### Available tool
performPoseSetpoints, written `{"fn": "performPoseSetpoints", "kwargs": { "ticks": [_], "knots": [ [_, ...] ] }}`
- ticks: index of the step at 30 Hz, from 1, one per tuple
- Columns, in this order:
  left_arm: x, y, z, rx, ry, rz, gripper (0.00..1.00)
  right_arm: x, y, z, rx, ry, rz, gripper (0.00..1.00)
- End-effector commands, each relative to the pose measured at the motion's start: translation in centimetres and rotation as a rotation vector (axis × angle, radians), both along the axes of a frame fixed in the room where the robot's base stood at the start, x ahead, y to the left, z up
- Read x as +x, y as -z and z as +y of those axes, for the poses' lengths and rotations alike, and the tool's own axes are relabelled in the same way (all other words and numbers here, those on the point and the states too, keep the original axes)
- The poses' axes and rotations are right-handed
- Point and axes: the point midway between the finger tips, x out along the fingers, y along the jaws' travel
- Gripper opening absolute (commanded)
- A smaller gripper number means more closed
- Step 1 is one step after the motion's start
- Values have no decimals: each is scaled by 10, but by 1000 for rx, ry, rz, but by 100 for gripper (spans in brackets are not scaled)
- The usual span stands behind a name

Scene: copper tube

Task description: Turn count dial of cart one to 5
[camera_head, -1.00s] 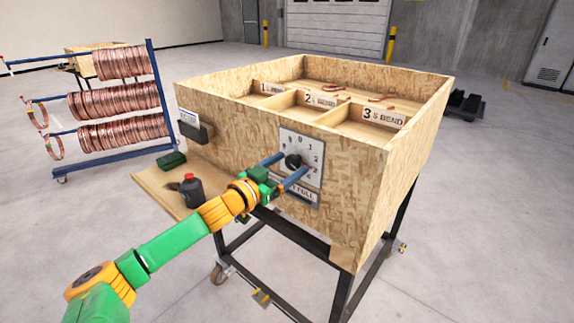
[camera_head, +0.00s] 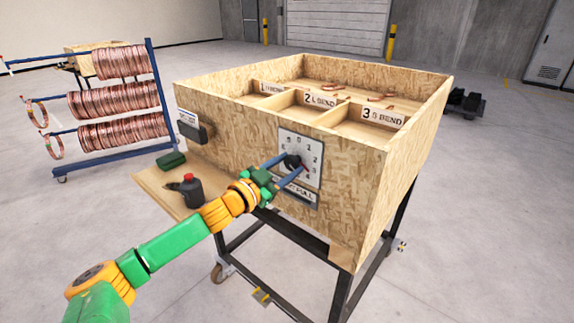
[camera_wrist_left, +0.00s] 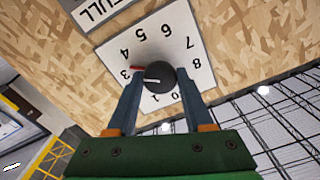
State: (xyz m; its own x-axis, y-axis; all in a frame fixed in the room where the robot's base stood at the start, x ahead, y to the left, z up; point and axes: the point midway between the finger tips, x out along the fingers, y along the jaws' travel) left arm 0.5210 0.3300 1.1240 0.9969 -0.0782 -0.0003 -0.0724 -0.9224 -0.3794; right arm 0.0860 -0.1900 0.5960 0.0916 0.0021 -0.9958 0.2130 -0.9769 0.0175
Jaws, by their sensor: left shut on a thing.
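The count dial is a black round knob (camera_wrist_left: 160,78) on a white plate (camera_head: 314,150) with numerals, set on the front of the wooden cart box (camera_head: 250,150). It also shows in the head view (camera_head: 292,161). My left gripper (camera_head: 298,165) comes in from the left and is shut on the knob, with one blue-grey finger on each side. In the left wrist view the fingers (camera_wrist_left: 156,88) flank the knob. A red mark (camera_wrist_left: 137,67) beside it lies near the 3 and 4; a white line on the knob points roughly toward the 3. My right gripper is out of view.
A blue rack of copper coils (camera_head: 115,103) stands at the left. Open floor lies right of the cart.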

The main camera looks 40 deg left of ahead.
Motion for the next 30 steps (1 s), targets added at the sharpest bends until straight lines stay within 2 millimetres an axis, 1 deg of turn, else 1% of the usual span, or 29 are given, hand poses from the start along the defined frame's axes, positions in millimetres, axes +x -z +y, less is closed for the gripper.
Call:
{"fn": "performPoseSetpoints", "kwargs": {
  "ticks": [18, 24, 30],
  "knots": [
    [0, 0, 0, 579, 1, -44, 0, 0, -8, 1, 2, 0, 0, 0],
    [0, 0, 0, 741, 1, -57, 0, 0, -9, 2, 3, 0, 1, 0],
    [0, 1, 0, 863, 2, -66, 0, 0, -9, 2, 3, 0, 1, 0]
  ]
}}
